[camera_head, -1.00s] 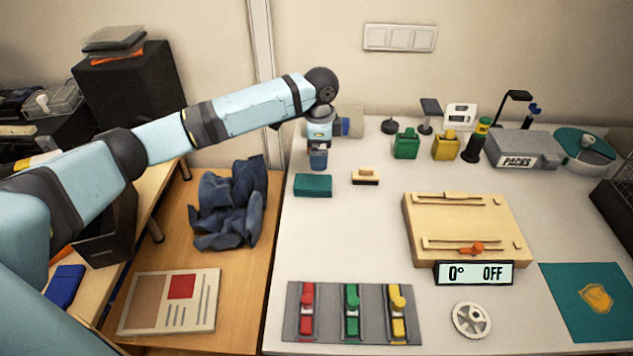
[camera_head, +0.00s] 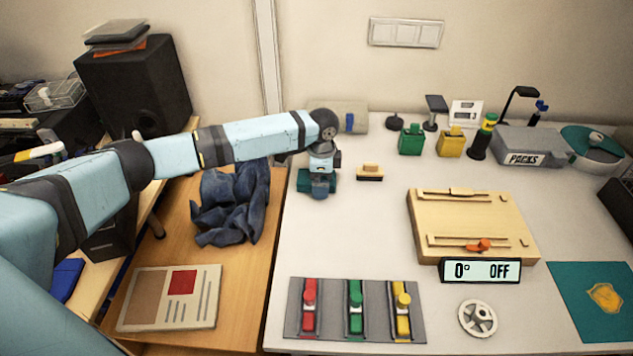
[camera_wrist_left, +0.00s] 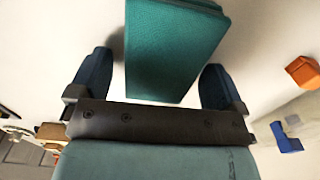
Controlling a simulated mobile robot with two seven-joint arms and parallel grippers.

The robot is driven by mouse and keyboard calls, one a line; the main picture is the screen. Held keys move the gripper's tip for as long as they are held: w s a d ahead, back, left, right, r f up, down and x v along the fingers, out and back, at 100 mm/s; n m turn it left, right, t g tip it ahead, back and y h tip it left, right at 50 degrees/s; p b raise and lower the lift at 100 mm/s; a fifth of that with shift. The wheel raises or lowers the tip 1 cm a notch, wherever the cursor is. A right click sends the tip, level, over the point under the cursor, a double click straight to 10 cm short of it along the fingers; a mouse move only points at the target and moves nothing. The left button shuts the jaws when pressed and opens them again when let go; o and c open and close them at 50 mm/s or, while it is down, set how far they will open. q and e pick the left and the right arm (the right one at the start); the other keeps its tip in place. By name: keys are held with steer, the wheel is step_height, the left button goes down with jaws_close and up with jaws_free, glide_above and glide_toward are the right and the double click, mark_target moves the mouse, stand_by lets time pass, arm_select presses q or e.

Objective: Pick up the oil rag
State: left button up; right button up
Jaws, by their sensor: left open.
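A flat teal folded cloth (camera_wrist_left: 172,45), which looks like the oil rag, lies on the white table. In the head view it is mostly hidden under my left gripper (camera_head: 318,189), with a teal edge (camera_head: 302,182) showing. In the left wrist view my left gripper (camera_wrist_left: 157,78) is open, with one dark blue finger on each side of the near part of the cloth. I cannot tell whether the fingers touch it. My right gripper is not in view.
A brush-like block (camera_head: 369,173) stands just right of the gripper. A crumpled dark blue cloth (camera_head: 232,205) lies on the wooden table to the left.

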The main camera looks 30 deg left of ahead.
arm_select(q)
steer(key=shift+r, duration=0.1)
steer(key=c, duration=1)
step_height(320, 180, up, 20)
steer(key=p, duration=0.2)
steer(key=shift+p, duration=0.4)
steer(key=shift+o, duration=0.3)
